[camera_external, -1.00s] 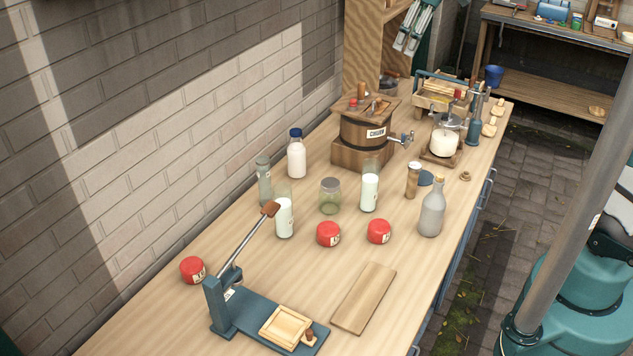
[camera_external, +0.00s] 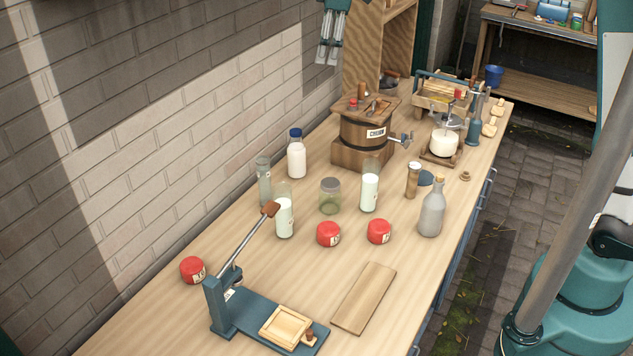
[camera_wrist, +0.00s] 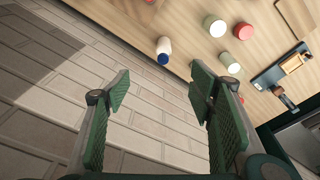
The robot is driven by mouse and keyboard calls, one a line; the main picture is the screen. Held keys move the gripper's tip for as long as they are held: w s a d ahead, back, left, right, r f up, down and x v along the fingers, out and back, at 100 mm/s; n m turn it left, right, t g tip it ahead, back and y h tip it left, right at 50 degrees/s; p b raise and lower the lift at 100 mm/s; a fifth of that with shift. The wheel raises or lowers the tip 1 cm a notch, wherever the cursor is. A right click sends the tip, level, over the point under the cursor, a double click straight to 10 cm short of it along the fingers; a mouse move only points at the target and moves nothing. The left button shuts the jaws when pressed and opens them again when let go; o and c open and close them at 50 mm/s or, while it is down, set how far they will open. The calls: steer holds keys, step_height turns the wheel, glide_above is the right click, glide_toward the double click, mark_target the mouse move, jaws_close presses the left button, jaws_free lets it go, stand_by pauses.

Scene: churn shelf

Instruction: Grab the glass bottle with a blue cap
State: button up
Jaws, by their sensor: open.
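The glass bottle with a blue cap (camera_external: 296,158) stands upright on the wooden bench near the brick wall, filled with something white or pale pink. It also shows in the wrist view as a white bottle with its blue cap (camera_wrist: 164,50), above and beyond the fingers. My gripper (camera_external: 327,52) is high up at the top of the external view, fingers pointing down, well above and to the right of the bottle. In the wrist view my gripper (camera_wrist: 158,90) is open and empty, with a wide gap between its green pads.
A clear bottle (camera_external: 264,182) and a milk-filled bottle (camera_external: 284,214) stand close in front of the capped bottle. A wooden churn (camera_external: 364,132) stands to its right. Several red cheese rounds, a jar and a blue lever press (camera_external: 245,308) are nearer. The brick wall (camera_external: 170,150) borders the bench.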

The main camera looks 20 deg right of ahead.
steer(key=n, duration=0.2)
glide_above(298, 144)
steer(key=w, duration=0.2)
step_height(298, 144, down, 4)
steer(key=shift+g, duration=0.4)
steer(key=f, duration=1.7)
steer(key=d+f, duration=0.1)
steer(key=f, duration=0.7)
steer(key=shift+f, duration=0.4)
steer(key=shift+a+f, duration=0.1)
steer(key=shift+a+f, duration=0.15)
steer(key=shift+f, duration=1.05)
steer(key=shift+a+f, duration=0.2)
steer(key=shift+f, duration=1.1)
steer(key=shift+a+f, duration=0.15)
steer(key=shift+f, duration=1.15)
steer(key=c, duration=1.3)
